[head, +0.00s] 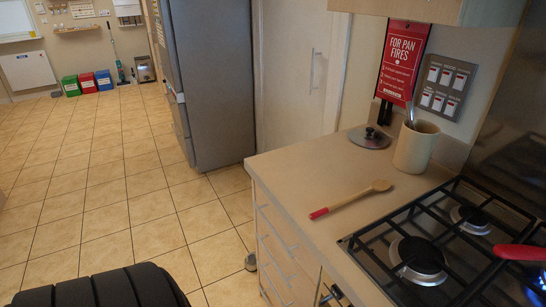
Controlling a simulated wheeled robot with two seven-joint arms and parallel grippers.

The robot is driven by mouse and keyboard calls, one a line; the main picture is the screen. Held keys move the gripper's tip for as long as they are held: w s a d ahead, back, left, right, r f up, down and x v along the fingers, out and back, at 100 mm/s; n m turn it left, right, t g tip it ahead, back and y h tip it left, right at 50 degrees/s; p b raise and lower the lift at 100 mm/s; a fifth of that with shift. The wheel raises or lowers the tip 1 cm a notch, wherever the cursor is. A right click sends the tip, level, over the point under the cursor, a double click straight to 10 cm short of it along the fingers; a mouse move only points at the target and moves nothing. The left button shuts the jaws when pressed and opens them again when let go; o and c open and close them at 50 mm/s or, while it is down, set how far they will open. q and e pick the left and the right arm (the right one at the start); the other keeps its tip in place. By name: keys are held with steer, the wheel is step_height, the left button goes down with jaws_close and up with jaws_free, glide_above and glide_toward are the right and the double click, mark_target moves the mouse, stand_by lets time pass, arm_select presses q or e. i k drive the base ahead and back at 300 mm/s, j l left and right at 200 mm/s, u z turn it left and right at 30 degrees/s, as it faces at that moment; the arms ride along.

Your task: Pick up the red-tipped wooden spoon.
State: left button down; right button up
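The wooden spoon (350,199) lies flat on the beige counter (290,174), left of the gas hob. Its red-tipped end points left toward the counter's front edge, and its bowl end points right toward the cream crock. Nothing lies on top of it. Neither of my grippers shows in the head view, so I cannot see how they stand.
A cream crock (415,147) with a utensil and a pan lid (369,137) stand behind the spoon. The gas hob (440,245) is at right, with a red handle (520,252) over it. Drawers (282,240) front the counter. Tiled floor at left is open.

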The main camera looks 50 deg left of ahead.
mark_target(378, 185)
steer(key=u, duration=1.05)
steer(key=z, duration=1.35)
steer(key=u, duration=1.35)
steer(key=i+j+z, duration=0.1)
steer(key=j, duration=0.15)
